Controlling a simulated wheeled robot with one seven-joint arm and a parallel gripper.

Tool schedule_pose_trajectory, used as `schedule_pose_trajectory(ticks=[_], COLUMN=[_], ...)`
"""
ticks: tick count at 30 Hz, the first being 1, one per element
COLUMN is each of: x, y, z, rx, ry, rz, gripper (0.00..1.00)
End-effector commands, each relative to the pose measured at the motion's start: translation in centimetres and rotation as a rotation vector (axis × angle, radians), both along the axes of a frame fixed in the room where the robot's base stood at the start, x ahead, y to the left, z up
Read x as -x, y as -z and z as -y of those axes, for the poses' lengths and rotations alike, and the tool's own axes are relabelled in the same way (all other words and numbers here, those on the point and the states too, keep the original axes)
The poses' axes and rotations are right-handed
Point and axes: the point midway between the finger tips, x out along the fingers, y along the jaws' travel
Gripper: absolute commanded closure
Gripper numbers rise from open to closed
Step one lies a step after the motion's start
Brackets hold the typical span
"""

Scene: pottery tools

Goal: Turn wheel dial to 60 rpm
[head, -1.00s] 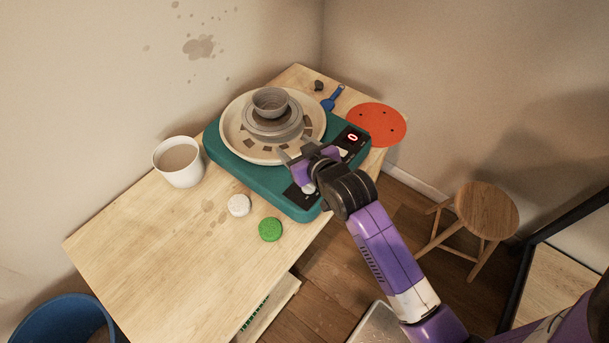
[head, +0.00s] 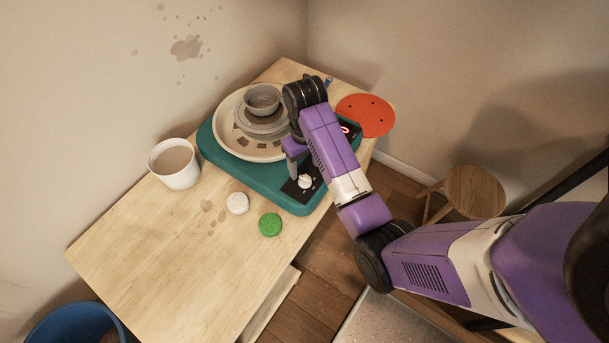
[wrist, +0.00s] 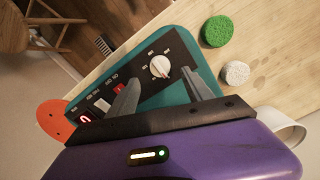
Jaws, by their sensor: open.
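The teal pottery wheel (head: 235,175) stands on the wooden table, with a grey bowl (head: 263,98) on its wheel head. Its white dial (head: 305,181) sits on a black panel at the near corner and also shows in the wrist view (wrist: 160,66), with a red pointer mark. The labels around it are too small to read. The red display (head: 346,129) seems to show 0. My gripper (wrist: 160,97) is open and empty above the panel. In the wrist view the dial lies beyond the fingertips, between their lines, apparently untouched. In the head view my arm partly hides the gripper.
A white sponge (head: 237,203) and a green sponge (head: 270,225) lie in front of the wheel. A white bucket (head: 174,163) stands left. An orange disc (head: 365,115) lies at the right edge. The table's (head: 160,260) near left part is clear.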

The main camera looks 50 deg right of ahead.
Motion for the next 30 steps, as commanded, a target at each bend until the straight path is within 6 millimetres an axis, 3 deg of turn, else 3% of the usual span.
schedule_pose_trajectory(ticks=[6,12,23,30], x=[0.1,0.0,0.0,0.0], y=[3.4,5.5,6.2,6.1], z=[-0.1,0.0,0.0,0.0], rx=[-0.002,0.000,0.001,0.001], ry=[0.000,0.001,0.001,0.001], rz=[-0.002,0.001,0.002,0.002], gripper=[0.41,0.41,0.41,0.88])
